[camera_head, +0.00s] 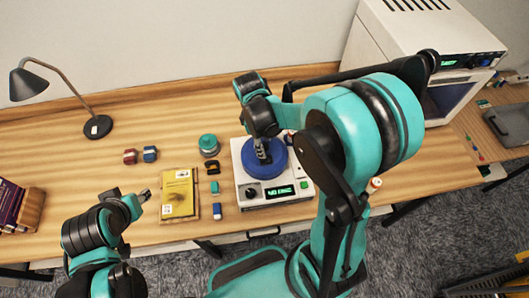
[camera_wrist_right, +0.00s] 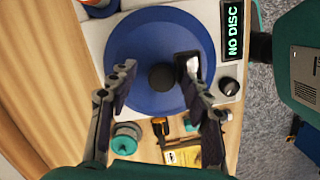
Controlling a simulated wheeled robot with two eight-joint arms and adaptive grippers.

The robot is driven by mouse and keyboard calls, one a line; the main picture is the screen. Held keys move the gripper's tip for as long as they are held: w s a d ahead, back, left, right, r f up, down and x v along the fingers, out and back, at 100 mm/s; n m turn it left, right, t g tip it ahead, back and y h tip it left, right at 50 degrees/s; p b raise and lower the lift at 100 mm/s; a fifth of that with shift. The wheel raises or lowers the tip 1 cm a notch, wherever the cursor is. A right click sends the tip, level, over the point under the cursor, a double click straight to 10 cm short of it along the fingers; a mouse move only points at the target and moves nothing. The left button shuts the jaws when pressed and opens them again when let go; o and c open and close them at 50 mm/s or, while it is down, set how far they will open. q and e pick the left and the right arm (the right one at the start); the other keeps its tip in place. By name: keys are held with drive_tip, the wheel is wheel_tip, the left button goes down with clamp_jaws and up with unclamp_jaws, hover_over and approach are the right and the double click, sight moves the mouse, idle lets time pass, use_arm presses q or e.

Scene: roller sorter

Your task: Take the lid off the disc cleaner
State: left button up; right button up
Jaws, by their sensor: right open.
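The disc cleaner (camera_head: 248,191) is a white box on the table with a green display reading NO DISC. Its round blue lid (camera_head: 252,166) lies on top; it also fills the middle of the right wrist view (camera_wrist_right: 140,62), with a dark knob (camera_wrist_right: 162,77) at its centre. My right gripper (camera_head: 263,152) is over the lid. In the right wrist view its open fingers (camera_wrist_right: 155,72) stand on either side of the knob; whether they touch it I cannot tell. My left gripper (camera_head: 144,196) is empty above the table's front edge, left of the yellow book; its jaw state is unclear.
A lamp (camera_head: 97,127) stands at back left. A white machine (camera_head: 420,40) stands at back right.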

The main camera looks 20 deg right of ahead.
drive_tip(key=shift+s+a+f, duration=0.1)
drive_tip(key=shift+s, duration=0.05)
clamp_jaws()
